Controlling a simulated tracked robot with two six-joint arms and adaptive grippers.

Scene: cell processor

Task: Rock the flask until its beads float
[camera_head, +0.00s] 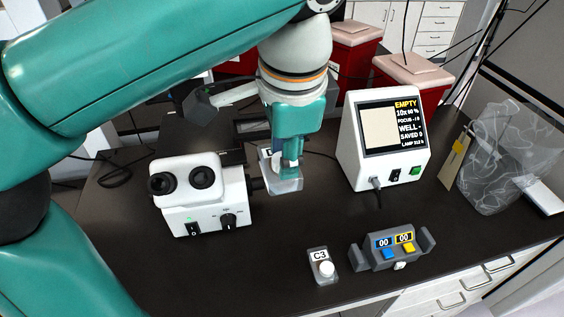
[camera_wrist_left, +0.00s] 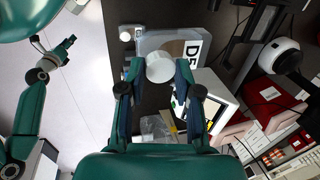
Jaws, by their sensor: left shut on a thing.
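My left gripper (camera_head: 287,165) points down above the dark bench and is shut on a clear flask (camera_head: 286,184). In the left wrist view, the flask (camera_wrist_left: 150,42) has a white round cap (camera_wrist_left: 160,67) between the two fingers and a white label reading D5 (camera_wrist_left: 194,52). A brownish area shows through its wall; I cannot make out single beads or whether any float. The flask appears to be held above the bench, beside the microscope. My right arm appears at the left of the left wrist view; its gripper (camera_wrist_left: 67,43) is too small to judge.
A white microscope (camera_head: 200,195) stands close left of the flask. A white monitor box (camera_head: 385,140) reads EMPTY. A clear bag (camera_head: 510,150) stands right. Red bins (camera_head: 405,85) are behind.

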